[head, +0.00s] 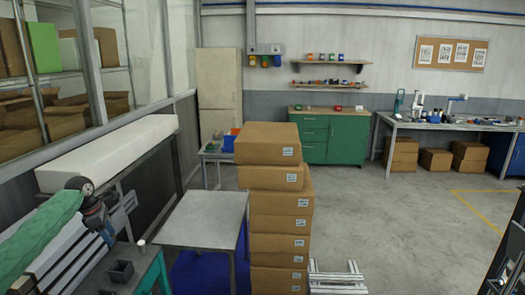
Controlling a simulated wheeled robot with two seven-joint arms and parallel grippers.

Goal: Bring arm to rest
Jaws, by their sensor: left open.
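My left arm comes in from the left in a green sleeve. My left gripper (107,234) is at its end, dark and small, pointing down near the green-framed bench at the lower left. It is open, and I see nothing held in it. The fine detail of its fingers is too small to make out.
A small dark square bin (121,271) and a white-topped small object (141,243) are near my left gripper. A bare grey table (202,220) stands to its right, beside a tall stack of cardboard boxes (281,198). A pale pallet (337,277) lies right of the stack. Open floor spreads further right.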

